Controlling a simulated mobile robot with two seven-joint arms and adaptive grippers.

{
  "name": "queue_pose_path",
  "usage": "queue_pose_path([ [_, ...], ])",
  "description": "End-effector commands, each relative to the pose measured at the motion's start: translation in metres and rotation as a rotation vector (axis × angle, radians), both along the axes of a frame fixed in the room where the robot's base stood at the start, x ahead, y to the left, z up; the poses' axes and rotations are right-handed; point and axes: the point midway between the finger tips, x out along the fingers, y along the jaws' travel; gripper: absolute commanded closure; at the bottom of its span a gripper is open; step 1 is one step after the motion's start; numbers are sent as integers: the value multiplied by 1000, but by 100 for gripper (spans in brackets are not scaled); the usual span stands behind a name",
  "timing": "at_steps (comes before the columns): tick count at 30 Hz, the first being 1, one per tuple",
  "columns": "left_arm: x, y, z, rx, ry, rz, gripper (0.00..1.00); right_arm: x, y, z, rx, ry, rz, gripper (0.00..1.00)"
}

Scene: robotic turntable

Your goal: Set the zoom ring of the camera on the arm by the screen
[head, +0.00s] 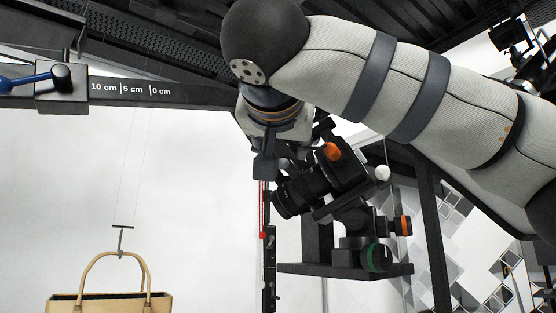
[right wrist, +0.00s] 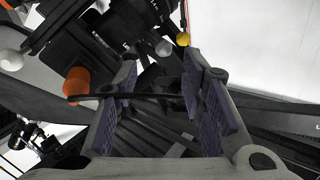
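The black camera (head: 338,172) with an orange knob sits on a bracket right of centre in the head view. Its lens with the ring (head: 296,191) points down-left. My right gripper (head: 265,166) comes from above, just up-left of the lens; in the head view its fingers partly overlap each other. In the right wrist view, the two purple-padded fingers of my right gripper (right wrist: 160,76) stand apart, with dark parts showing between and beyond them. I cannot tell whether they touch the lens. My left gripper is out of view.
A black bracket shelf (head: 320,269) with a green-marked knob (head: 377,258) is below the camera. A thin upright rail (head: 269,270) stands left of it. A horizontal scale bar (head: 190,96) with a blue handle (head: 25,80) and a hanging tan bag (head: 110,298) are at left.

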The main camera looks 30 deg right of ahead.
Motion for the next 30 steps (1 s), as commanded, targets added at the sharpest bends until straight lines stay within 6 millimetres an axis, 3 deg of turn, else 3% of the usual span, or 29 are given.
queue_pose_path([
  [3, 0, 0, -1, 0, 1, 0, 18, 25, -16, -2, 0, 3, -2, 63],
  [7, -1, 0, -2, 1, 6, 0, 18, 43, -28, -2, 1, 3, 0, 63],
  [18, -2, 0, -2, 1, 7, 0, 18, 51, -34, -1, -2, 1, 0, 63],
  [23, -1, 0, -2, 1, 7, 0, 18, 51, -34, -1, -2, 1, 1, 99],
  [30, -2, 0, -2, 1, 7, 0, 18, 52, -33, -1, -3, 0, 4, 100],
])
